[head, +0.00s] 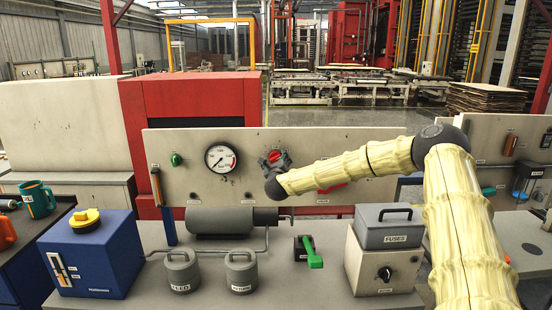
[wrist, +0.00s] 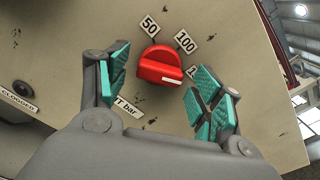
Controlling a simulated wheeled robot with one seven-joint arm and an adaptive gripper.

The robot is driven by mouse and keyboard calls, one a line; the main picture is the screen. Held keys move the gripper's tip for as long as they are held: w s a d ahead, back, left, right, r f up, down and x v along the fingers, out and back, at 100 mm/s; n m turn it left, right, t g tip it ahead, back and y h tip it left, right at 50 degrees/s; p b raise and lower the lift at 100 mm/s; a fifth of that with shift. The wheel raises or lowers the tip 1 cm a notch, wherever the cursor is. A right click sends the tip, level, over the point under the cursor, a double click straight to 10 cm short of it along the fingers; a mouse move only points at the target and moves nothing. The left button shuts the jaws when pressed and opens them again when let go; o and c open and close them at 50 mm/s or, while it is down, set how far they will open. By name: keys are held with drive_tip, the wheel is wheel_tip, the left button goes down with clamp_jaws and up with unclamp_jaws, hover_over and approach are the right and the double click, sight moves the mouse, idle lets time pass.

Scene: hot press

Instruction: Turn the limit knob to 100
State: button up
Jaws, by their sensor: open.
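The red limit knob (wrist: 160,66) sits on the beige panel in the wrist view. Labels "50" (wrist: 149,25) and "100" (wrist: 185,41) stand above it. A third label (wrist: 193,71), starting with "1", is partly hidden by the right finger. The white mark on the knob points right and slightly down, just below that third label and away from "100". My gripper (wrist: 163,84) is open, its teal pads on either side of the knob with visible gaps. In the head view my gripper (head: 276,161) is at the panel, with red of the knob (head: 274,156) showing between its fingers.
Below are a grey cylinder (head: 220,220), a green-handled lever (head: 310,252) and a fuses box (head: 388,228). A "T bar" label (wrist: 128,106) is partly covered by the left finger.

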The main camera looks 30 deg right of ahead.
drive_tip(key=shift+w+d, duration=0.2)
drive_tip(key=shift+w, duration=0.15)
drive_tip(key=c, duration=1)
drive_tip(key=shift+f+n+b, duration=0.15)
drive_tip(key=shift+n+b, duration=0.25)
drive_tip(key=shift+b, duration=0.05)
drive_tip(key=shift+n+b, duration=3.65)
drive_tip(key=shift+n, duration=1.85)
